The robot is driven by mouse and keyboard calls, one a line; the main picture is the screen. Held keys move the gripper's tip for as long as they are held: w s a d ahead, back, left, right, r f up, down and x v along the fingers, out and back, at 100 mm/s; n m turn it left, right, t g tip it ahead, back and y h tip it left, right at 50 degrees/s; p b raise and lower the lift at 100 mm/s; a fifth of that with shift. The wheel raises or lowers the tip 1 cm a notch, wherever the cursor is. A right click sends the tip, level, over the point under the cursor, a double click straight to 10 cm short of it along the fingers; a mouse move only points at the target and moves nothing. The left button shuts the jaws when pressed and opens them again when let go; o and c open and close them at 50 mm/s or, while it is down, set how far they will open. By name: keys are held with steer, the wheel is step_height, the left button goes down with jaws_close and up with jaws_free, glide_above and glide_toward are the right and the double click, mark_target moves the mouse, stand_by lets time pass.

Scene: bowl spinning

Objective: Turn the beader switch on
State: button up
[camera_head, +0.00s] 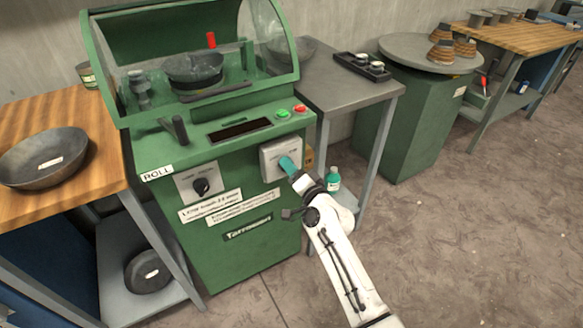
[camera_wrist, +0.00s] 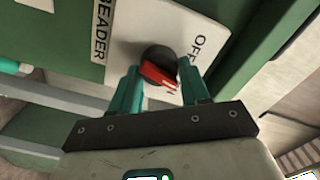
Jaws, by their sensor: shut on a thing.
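The beader switch (camera_wrist: 157,74) is a red lever on a black round base, in the wrist view. It sits on a white plate (camera_wrist: 205,35) marked BEADER on the left and OFF on the right. My gripper (camera_wrist: 163,84) has its teal fingers on both sides of the red lever and is shut on it. The lever lies slanted, and lettering at its lower end is mostly hidden. In the head view the white plate (camera_head: 270,163) is on the front of the green machine (camera_head: 235,185), and my fingers cover the switch.
A black knob (camera_head: 201,186) on another plate is to the left. Green and red buttons (camera_head: 291,111) are above. A grey side table (camera_head: 345,95) stands right of the machine, with a teal bottle (camera_head: 333,178) below. A wooden bench (camera_head: 95,150) is left. Floor at right is clear.

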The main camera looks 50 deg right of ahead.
steer(key=m+p, duration=0.1)
steer(key=m, duration=0.5)
steer(key=shift+d+f, duration=0.1)
steer(key=shift+f, duration=0.05)
stand_by(0.6)
steer(key=o, duration=1)
steer(key=shift+s, duration=0.1)
steer(key=v, duration=1)
steer(key=shift+s+p, duration=0.3)
steer(key=shift+p, duration=0.05)
